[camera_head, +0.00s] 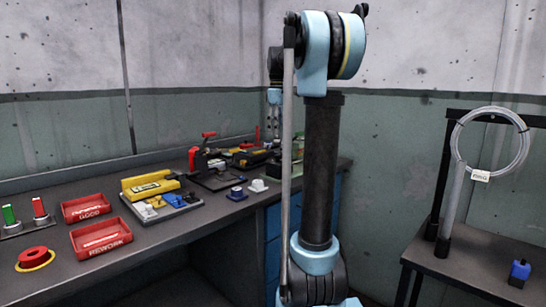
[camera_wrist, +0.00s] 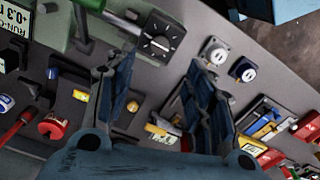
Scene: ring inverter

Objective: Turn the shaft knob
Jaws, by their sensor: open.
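In the wrist view, my gripper (camera_wrist: 160,72) is open, with its two dark blue fingers apart and nothing between their tips. A black square panel with a dial knob (camera_wrist: 158,42) lies just beyond the fingertips. In the head view the white one (camera_head: 258,186) and the blue one (camera_head: 237,193) stand near the bench's front edge. I cannot tell for certain which of these is the shaft knob. The gripper touches none of them.
Red trays (camera_head: 101,238), a red stop button (camera_head: 36,258) and a yellow tool (camera_head: 150,186) occupy the bench (camera_head: 150,270). A side table (camera_head: 470,275) at right carries a coiled pale hose (camera_head: 459,145) on a stand. My arm hides part of the bench's far end.

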